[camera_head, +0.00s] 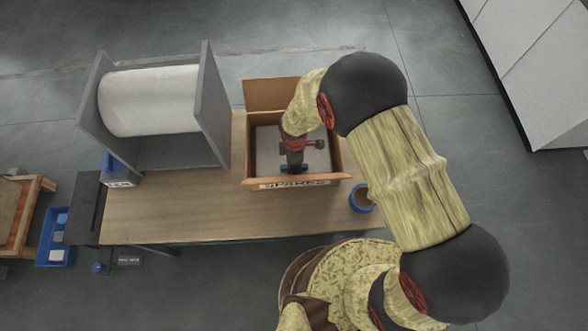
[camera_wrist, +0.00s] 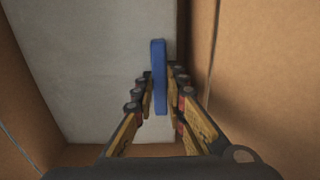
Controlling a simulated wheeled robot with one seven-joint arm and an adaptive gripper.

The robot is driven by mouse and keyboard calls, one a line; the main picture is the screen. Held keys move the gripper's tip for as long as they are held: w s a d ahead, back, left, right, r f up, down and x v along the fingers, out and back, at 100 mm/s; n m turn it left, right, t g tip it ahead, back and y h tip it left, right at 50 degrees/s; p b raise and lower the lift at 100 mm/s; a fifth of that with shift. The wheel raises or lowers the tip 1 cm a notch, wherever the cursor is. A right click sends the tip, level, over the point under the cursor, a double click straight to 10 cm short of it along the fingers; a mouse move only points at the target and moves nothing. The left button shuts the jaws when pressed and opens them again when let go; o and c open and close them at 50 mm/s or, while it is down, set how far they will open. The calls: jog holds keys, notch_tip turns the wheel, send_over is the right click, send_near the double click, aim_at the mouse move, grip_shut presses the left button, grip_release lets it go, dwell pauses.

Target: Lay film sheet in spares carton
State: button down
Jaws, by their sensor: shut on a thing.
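The spares carton (camera_head: 250,183) is an open brown box on the table, with its flaps spread and a label on its front flap. Inside it is the pale grey film sheet (camera_head: 268,150), which covers most of the carton floor and also shows in the wrist view (camera_wrist: 90,70). A blue upright grip (camera_wrist: 159,58) stands over the sheet. My gripper (camera_head: 293,165) reaches down into the carton, and its fingers (camera_wrist: 160,80) are shut on the blue grip. I cannot tell whether the sheet touches the floor.
The wooden table (camera_head: 190,215) is clear at its front. A white roll (camera_head: 150,100) sits in a grey stand (camera_head: 215,105) to the left of the carton. A blue-rimmed cup (camera_head: 361,198) stands close to the carton's right. A blue bin (camera_head: 55,235) is at the far left.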

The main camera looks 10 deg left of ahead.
jog(key=shift+f+b, duration=0.45)
jog(key=shift+f, duration=2.1)
jog(key=shift+f, duration=0.1)
jog(key=c, duration=1.8)
grip_release()
notch_tip(320, 180, up, 12)
jog(key=p, duration=0.2)
jog(key=shift+p, duration=0.35)
